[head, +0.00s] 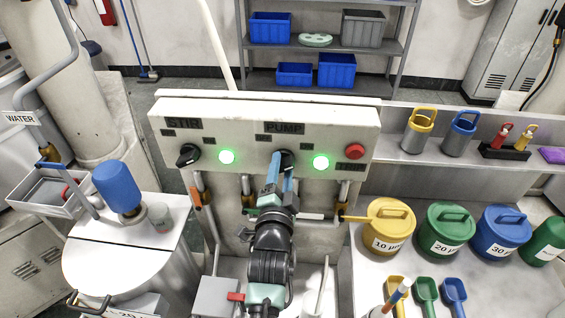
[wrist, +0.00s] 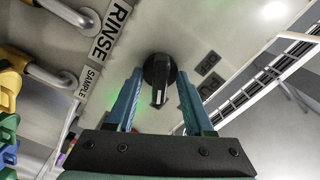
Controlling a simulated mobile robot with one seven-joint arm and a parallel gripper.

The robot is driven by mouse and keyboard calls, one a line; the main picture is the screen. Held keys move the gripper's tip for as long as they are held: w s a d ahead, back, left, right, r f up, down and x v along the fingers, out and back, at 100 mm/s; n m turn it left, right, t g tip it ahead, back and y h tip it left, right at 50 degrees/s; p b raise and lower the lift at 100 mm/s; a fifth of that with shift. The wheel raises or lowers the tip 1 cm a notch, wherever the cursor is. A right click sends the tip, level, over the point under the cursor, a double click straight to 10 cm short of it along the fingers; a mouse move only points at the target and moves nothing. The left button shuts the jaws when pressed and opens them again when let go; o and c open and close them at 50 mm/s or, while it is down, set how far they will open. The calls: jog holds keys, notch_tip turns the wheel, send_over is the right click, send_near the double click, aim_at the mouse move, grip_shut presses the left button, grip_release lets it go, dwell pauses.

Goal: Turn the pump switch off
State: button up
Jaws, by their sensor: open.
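The pump switch (head: 287,157) is a black rotary knob under the PUMP label (head: 284,127) on the pale control panel. The green lamp (head: 321,162) to its right is lit. My gripper (head: 280,164) is at the knob and partly covers it in the head view. In the wrist view, the blue fingers of my gripper (wrist: 160,75) are open, one on each side of the black knob (wrist: 159,82). Gaps show between knob and fingers there; I cannot tell whether the fingertips reach past its face.
A red button (head: 355,151) is at the right. Pipes run below the panel. Yellow (head: 389,228), green and blue canisters stand on the right bench.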

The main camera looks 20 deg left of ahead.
jog(key=shift+w, duration=0.35)
grip_shut()
